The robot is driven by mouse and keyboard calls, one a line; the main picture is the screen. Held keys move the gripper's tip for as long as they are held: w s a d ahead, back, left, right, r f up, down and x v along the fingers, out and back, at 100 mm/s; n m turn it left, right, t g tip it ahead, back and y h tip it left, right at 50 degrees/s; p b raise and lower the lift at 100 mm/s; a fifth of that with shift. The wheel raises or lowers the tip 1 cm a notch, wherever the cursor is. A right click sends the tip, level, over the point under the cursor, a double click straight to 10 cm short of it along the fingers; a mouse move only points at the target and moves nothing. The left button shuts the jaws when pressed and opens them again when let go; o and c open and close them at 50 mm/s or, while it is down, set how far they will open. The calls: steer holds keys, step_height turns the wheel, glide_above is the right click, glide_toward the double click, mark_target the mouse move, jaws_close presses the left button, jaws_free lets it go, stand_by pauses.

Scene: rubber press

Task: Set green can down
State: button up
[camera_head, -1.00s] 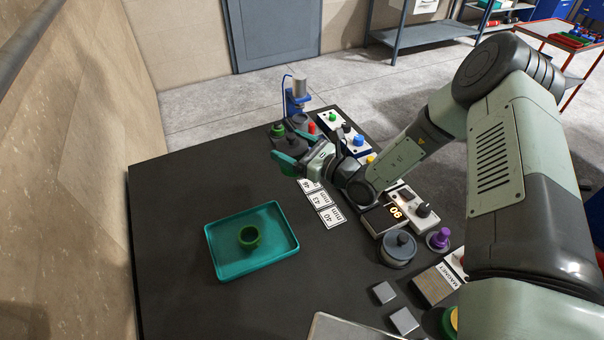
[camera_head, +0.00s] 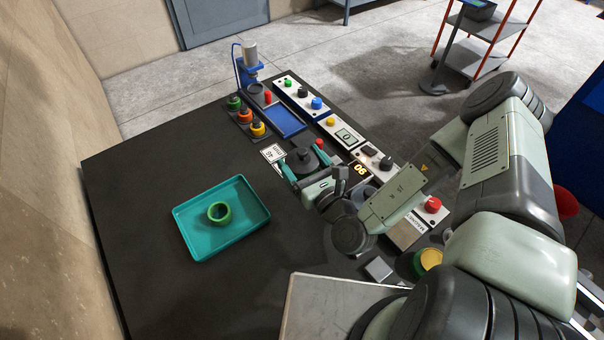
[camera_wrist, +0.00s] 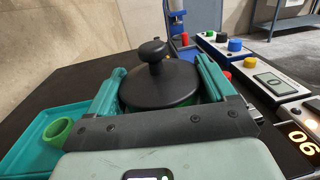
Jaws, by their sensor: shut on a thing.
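The green can (camera_wrist: 183,101) has a black lid with a round knob; only a sliver of its green side shows below the lid. In the head view its black lid (camera_head: 302,160) sits between my fingers. My gripper (camera_head: 303,165) is shut on the can, with a teal finger on each side. My gripper's fingers also flank the lid in the wrist view (camera_wrist: 158,88). The can looks upright, over the table's printed size labels (camera_head: 271,153). I cannot tell whether its base touches the table.
A teal tray (camera_head: 182,222) with a green ring (camera_head: 219,213) stands on the black table (camera_head: 140,180) at left. Control boxes (camera_head: 345,135) line the right. The table between tray and gripper is clear.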

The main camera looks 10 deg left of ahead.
steer(key=shift+f, duration=2.05)
steer(key=o, duration=1.1)
steer(key=shift+f, duration=0.15)
steer(key=shift+c, duration=0.2)
steer(key=shift+s+d, duration=0.1)
steer(key=v, duration=0.7)
steer(key=shift+s, duration=0.15)
